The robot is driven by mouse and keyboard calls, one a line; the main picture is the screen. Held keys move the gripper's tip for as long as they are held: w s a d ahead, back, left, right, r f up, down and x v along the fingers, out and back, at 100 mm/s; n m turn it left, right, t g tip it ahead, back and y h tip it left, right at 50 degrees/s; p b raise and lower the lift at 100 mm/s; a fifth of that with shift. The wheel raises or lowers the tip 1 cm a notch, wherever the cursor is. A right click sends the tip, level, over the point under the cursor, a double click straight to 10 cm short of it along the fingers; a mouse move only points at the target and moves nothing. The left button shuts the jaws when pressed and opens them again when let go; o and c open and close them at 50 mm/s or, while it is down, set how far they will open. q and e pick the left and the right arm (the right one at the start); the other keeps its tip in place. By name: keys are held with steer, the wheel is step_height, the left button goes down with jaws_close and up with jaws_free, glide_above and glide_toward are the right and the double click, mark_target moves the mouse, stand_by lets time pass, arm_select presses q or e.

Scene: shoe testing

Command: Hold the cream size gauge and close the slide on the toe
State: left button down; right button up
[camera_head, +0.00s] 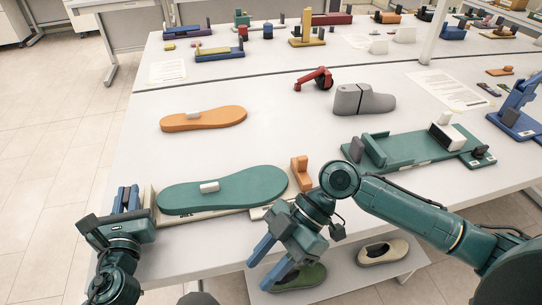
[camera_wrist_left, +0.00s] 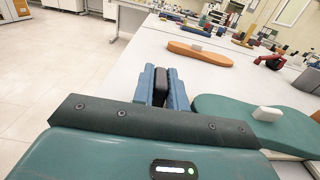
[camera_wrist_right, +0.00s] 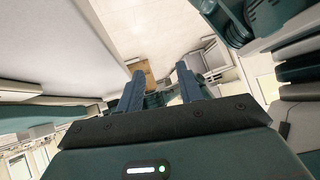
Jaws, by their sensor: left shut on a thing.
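The cream size gauge (camera_head: 256,213) lies along the near left table edge, mostly hidden under a teal shoe sole (camera_head: 225,187). An orange upright slide (camera_head: 301,174) stands at its right end, close to the sole's broad end with a small gap. My left gripper (camera_head: 128,198) is shut on a dark block at the gauge's left end; the block (camera_wrist_left: 160,86) shows between the fingers in the left wrist view. My right gripper (camera_head: 270,259) is open and empty, fingers pointing down, in front of the table edge below the slide. Its fingers also show apart in the right wrist view (camera_wrist_right: 160,88).
An orange sole (camera_head: 204,119) lies behind the teal one. A grey shoe form (camera_head: 363,100), a red tool (camera_head: 315,79) and a green gauge-like device (camera_head: 405,150) stand to the right. A low shelf (camera_head: 335,283) with shoes is below the table edge. Bare table lies between.

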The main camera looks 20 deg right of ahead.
mark_target(304, 157)
steer(key=w+d+r+t+h, duration=0.1)
steer(key=w+d+r, duration=0.1)
steer(key=w+d, duration=0.1)
steer(key=w+d+r+h, duration=0.1)
steer(key=w+d+r, duration=0.1)
steer(key=w, duration=0.4)
steer(key=w+d+r+m+t+h, duration=0.1)
steer(key=w+d+r, duration=0.1)
steer(key=w+d, duration=0.2)
steer(key=shift+w+d+t, duration=0.3)
steer(key=shift+w+d, duration=0.1)
steer(key=w+d+r+m+t+h, duration=0.1)
steer(key=w+d+r+h, duration=0.1)
steer(key=w+d+r, duration=0.55)
steer(key=x, duration=0.3)
steer(key=s+x, duration=0.1)
steer(key=x, duration=0.6)
steer(key=shift+s+a+f, duration=0.2)
steer(key=shift+a+f, duration=0.05)
steer(key=shift+c, duration=0.5)
jaws_close()
